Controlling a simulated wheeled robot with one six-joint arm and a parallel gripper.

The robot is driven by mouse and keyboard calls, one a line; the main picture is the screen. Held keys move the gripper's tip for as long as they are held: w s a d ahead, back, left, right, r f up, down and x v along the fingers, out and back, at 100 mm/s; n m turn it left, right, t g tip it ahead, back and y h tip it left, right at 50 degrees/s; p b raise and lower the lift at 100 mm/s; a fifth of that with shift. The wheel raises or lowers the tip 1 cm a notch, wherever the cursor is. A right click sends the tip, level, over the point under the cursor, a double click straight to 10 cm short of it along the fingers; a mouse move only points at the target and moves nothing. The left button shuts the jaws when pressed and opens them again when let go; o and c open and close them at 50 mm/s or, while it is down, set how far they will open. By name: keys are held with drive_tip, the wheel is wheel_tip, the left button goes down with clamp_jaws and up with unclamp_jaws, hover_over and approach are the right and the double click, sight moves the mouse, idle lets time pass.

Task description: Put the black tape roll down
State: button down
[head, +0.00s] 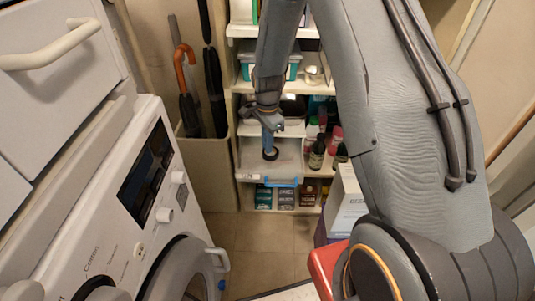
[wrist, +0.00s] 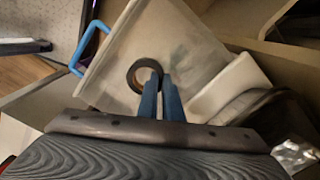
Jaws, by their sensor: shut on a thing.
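The black tape roll (wrist: 132,76) is a small dark ring with a brown inner side in the wrist view. My gripper (wrist: 160,82) is shut on its near rim with two blue fingers. Below the roll is a pale grey, flat-looking bin (wrist: 192,52) with a blue handle (wrist: 88,40) on one side. In the head view the roll (head: 270,154) hangs at the tips of my gripper (head: 269,143), in front of the shelf unit and over the bin (head: 248,160). I cannot tell whether the roll touches the surface below it.
The shelf unit (head: 233,112) holds a teal box (head: 292,66) above, and bottles (head: 317,152) right of the bin. Dark boxes (head: 285,198) stand below. Umbrellas (head: 188,95) are in a holder at left. A washing machine (head: 112,238) fills the left foreground; a white box (head: 345,203) stands right.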

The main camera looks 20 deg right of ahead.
drive_tip(key=shift+f, duration=2.4)
drive_tip(key=shift+f, duration=0.15)
drive_tip(key=c, duration=1.9)
unclamp_jaws()
